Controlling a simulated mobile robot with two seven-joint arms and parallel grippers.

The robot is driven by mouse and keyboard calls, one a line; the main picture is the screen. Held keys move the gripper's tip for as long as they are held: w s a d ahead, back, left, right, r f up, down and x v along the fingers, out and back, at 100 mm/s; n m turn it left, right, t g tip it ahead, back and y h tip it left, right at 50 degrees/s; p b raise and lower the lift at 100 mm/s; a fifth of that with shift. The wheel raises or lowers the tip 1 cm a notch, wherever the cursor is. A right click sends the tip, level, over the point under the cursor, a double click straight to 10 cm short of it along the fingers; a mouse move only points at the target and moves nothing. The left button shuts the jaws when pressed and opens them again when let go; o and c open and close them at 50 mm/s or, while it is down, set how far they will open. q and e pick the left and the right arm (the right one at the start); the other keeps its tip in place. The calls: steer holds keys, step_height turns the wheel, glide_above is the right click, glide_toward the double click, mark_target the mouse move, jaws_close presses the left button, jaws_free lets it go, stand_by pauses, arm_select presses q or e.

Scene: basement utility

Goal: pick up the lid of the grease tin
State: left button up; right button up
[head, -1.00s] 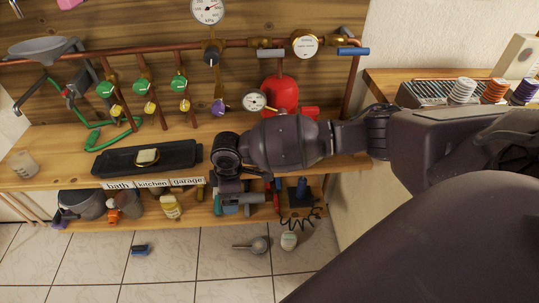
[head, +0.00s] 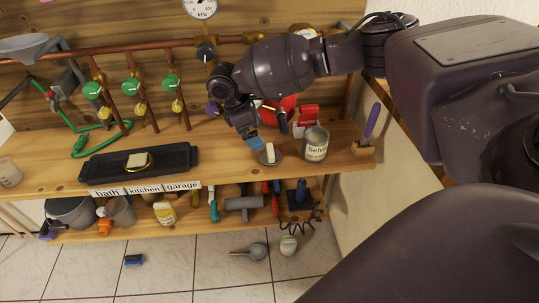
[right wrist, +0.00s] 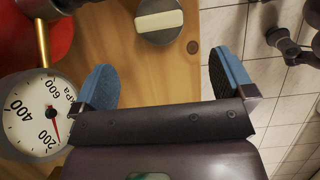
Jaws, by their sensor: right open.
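A round grey lid (head: 265,161) with a cream bar handle lies on the wooden bench, left of an open grey tin (head: 315,150) whose label is only partly readable. The lid also shows at the top of the right wrist view (right wrist: 158,32). My right gripper (head: 268,132) is open and empty, just above and behind the grey lid. Its blue-padded fingers show in the right wrist view (right wrist: 165,82), with the lid beyond them. My left gripper is out of view.
A pressure gauge (right wrist: 35,115) and a red vessel (right wrist: 25,35) are close to the gripper. A purple-handled tool (head: 372,120) stands in a wooden block to the right. The black tray (head: 95,171) lies left, with free bench between it and the grey lid.

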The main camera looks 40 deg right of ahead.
mark_target(268, 150)
steer(key=b+x, duration=0.1)
steer(key=x, duration=0.7)
steer(key=shift+s+d+f+b, duration=0.1)
steer(key=shift+d+f+b, duration=0.1)
steer(key=shift+b, duration=0.2)
steer(key=shift+f, duration=0.2)
steer(key=shift+s+d, duration=0.1)
steer(key=c, duration=0.7)
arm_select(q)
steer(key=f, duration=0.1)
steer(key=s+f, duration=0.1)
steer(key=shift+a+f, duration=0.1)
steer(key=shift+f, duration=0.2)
arm_select(e)
steer(key=shift+c, duration=1.4)
